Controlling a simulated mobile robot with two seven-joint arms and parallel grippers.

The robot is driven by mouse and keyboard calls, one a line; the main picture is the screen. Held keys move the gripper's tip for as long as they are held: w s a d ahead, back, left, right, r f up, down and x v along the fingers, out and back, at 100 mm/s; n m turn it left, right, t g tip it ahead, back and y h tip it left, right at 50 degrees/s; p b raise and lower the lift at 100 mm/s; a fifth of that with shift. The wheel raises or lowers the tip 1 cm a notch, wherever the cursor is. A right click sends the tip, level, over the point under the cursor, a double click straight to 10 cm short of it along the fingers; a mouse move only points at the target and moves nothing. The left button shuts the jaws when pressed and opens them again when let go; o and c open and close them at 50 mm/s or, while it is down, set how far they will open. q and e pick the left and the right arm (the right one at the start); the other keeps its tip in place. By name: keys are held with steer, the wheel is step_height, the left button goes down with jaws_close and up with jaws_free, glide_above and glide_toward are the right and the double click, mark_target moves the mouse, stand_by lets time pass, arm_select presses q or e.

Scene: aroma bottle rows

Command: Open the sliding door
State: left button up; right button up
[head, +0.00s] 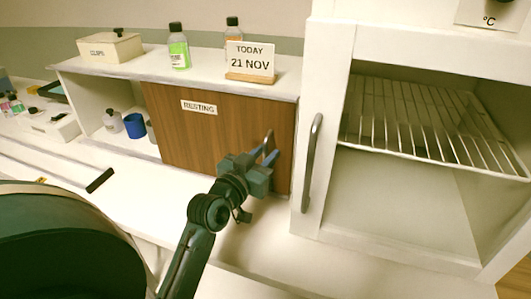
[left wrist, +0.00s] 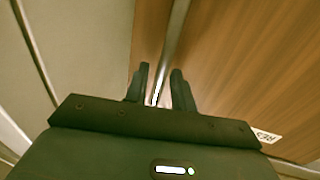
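The sliding door (head: 215,130) is a brown wood-grain panel labelled "RESTING", set in the low white cabinet. It covers the middle and right of the cabinet front, and the left part stands open. A metal bar handle (head: 269,136) is near the door's right edge; it also shows in the left wrist view (left wrist: 177,30). My left gripper (head: 270,153) is at the handle. In the left wrist view its fingers (left wrist: 160,78) are apart, one on each side of the bar, with gaps visible. My right gripper is not in view.
A white cabinet with a wire shelf (head: 430,125) stands at right, its vertical handle (head: 313,150) close to my left gripper. On the cabinet top are a date sign (head: 250,60), bottles (head: 178,48) and a box (head: 108,48). A blue cup (head: 135,125) stands in the opening.

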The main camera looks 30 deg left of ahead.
arm_select(q)
steer(key=shift+w, duration=0.25)
jaws_close()
stand_by(0.4)
